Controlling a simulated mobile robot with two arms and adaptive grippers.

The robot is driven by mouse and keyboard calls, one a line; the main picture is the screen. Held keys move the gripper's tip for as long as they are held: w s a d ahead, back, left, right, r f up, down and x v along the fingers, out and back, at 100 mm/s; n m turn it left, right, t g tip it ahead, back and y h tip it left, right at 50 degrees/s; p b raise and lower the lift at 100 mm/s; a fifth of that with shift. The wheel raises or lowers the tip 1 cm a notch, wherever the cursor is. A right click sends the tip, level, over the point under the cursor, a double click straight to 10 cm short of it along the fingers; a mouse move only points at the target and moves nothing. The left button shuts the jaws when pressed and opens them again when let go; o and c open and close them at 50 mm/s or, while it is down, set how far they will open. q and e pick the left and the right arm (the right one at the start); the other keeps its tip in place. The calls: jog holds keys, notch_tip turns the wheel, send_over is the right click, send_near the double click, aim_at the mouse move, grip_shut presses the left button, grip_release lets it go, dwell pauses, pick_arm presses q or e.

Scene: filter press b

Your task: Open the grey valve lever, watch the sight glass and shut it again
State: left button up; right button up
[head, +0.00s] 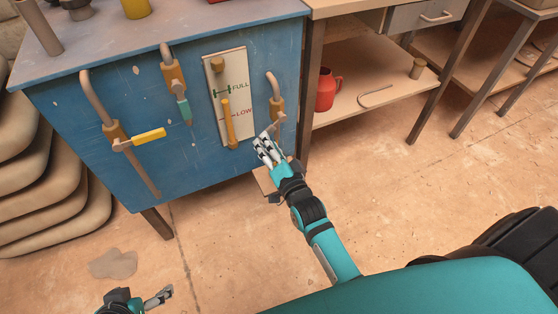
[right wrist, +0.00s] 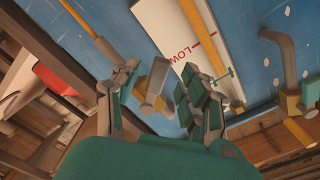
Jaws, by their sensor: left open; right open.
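The grey valve lever (head: 270,129) sticks out down and to the left from a brass valve body (head: 277,106) at the right of the blue cabinet front. My right gripper (head: 264,148) is open just below it. In the right wrist view the grey lever (right wrist: 158,77) shows between the two spread fingers; I cannot tell whether they touch it. The sight glass (head: 228,121) is an upright tube on a white board, its amber column topping out between the FULL and LOW marks. My left gripper (head: 146,299) is open and empty at the bottom edge, low over the floor.
A yellow lever (head: 149,136) and a teal lever (head: 184,111) sit on other valves to the left. A red jug (head: 327,90) stands on the shelf at right. Beige sacks (head: 45,205) are stacked at left. The floor in front is mostly clear.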

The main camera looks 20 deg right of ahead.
jog(key=s, duration=0.8)
jog(key=shift+d, duration=0.15)
